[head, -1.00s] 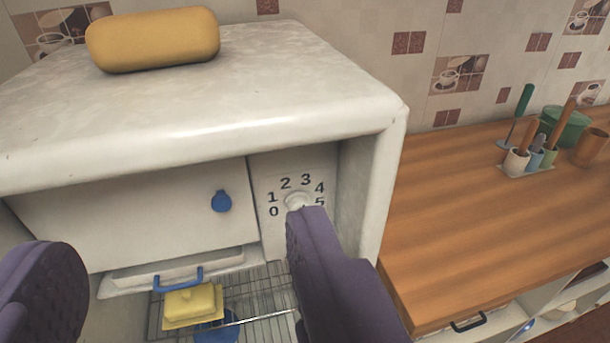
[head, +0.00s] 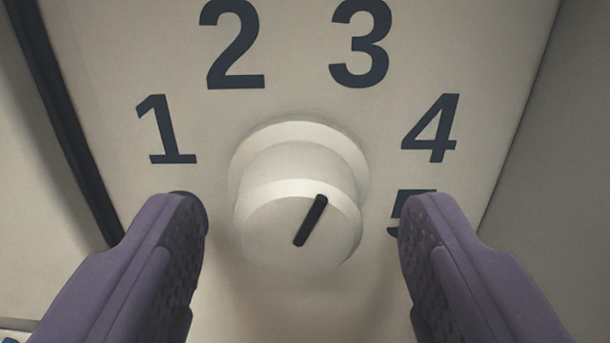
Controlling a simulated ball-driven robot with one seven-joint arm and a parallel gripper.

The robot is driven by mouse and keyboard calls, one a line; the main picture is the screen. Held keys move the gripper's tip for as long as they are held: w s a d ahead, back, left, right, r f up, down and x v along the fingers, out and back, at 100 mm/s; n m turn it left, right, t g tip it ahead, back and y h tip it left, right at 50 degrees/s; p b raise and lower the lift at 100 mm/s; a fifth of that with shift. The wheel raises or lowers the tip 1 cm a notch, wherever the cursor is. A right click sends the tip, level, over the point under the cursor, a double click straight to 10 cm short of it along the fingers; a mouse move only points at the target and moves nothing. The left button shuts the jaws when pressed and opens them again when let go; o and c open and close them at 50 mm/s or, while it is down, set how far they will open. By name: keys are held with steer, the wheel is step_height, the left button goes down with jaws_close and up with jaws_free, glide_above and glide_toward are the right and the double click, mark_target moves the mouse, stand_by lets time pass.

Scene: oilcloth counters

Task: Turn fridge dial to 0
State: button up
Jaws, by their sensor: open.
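The fridge dial (head: 270,215) is a round white knob in the middle of the head view. Its black pointer mark (head: 311,220) slants up to the right, its upper end toward the side between 3 and 4. The numbers 1 to 4 show around it; the 5 (head: 412,210) is partly covered by my right finger, and the 0 (head: 192,203) is mostly hidden behind my left finger. My gripper (head: 303,225) is open, with one purple finger on each side of the dial and a visible gap on both sides.
The dial sits on a pale panel (head: 300,310). A dark vertical gap (head: 62,120) borders the panel at left, and the grey fridge side wall (head: 555,190) stands close at right.

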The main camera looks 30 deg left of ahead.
steer(key=shift+w+a, duration=0.25)
steer(key=shift+w, duration=0.1)
steer(key=c, duration=1.1)
steer(key=shift+o, duration=0.2)
